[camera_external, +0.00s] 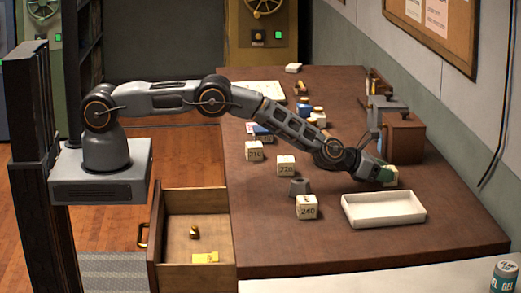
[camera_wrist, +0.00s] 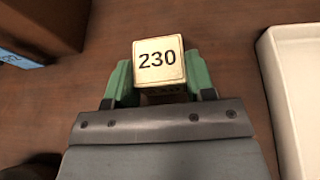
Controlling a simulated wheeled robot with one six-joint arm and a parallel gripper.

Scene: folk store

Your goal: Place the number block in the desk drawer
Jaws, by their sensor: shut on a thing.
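The number block (camera_wrist: 158,60) is a cream cube marked 230, held between the green fingers of my gripper (camera_wrist: 158,82) in the wrist view. In the external view my gripper (camera_external: 384,176) is over the desk, just behind the white tray, with the block (camera_external: 391,176) at its tip. I cannot tell whether the block touches the desk. The desk drawer (camera_external: 167,238) is pulled open at the front left of the desk, with a small brown object and a yellow label inside.
More number blocks stand on the desk: 240 (camera_external: 306,207), 220 (camera_external: 286,166) and one farther left (camera_external: 254,151). A brown box (camera_external: 404,136) stands behind my gripper.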

